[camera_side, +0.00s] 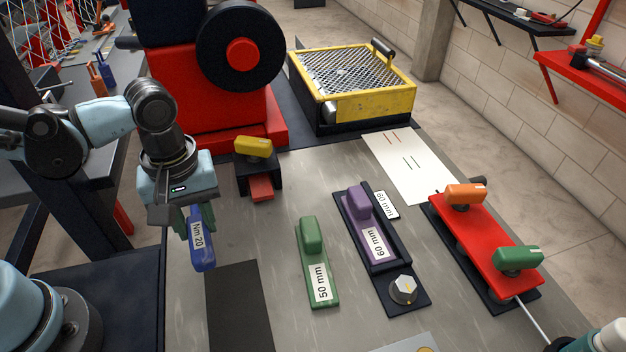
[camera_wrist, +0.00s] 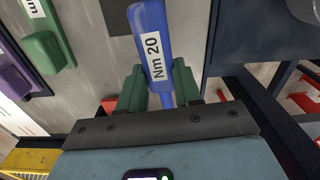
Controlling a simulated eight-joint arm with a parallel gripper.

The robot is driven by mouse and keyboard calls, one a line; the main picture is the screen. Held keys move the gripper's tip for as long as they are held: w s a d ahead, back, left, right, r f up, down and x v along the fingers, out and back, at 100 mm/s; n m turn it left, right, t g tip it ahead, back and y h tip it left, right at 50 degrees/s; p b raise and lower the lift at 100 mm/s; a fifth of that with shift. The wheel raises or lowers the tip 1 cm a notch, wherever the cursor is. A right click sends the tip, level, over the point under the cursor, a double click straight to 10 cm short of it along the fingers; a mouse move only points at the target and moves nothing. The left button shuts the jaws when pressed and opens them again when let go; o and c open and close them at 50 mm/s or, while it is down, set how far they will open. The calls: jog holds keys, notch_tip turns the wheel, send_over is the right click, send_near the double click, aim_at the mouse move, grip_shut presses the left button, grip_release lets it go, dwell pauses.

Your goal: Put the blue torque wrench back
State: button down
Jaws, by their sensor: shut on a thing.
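The blue torque wrench (camera_side: 203,240), labelled "Nm 20", hangs from my gripper (camera_side: 190,217) at the left edge of the grey bench (camera_side: 270,215). My gripper is shut on it, and the wrench is held label outward, pointing down and slightly tilted in the side view. In the wrist view the blue handle (camera_wrist: 152,42) reaches up and away from between the green fingers of my gripper (camera_wrist: 160,88). The wrench's head is hidden by the fingers and palm. I cannot tell its exact height above the bench.
A green 50 mm block (camera_side: 312,255), a purple 60 mm block (camera_side: 372,232) and a red fixture (camera_side: 485,240) stand further right. A red machine (camera_side: 215,110) and a yellow mesh box (camera_side: 365,100) stand behind.

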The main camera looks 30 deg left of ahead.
aim_at(198, 209)
jog(key=w+a+f, duration=0.2)
jog(key=w, duration=0.1)
jog(key=shift+a+f, duration=0.25)
jog(key=shift+a, duration=0.15)
jog(key=shift+f, duration=1.9)
jog(key=c, duration=0.8)
grip_release()
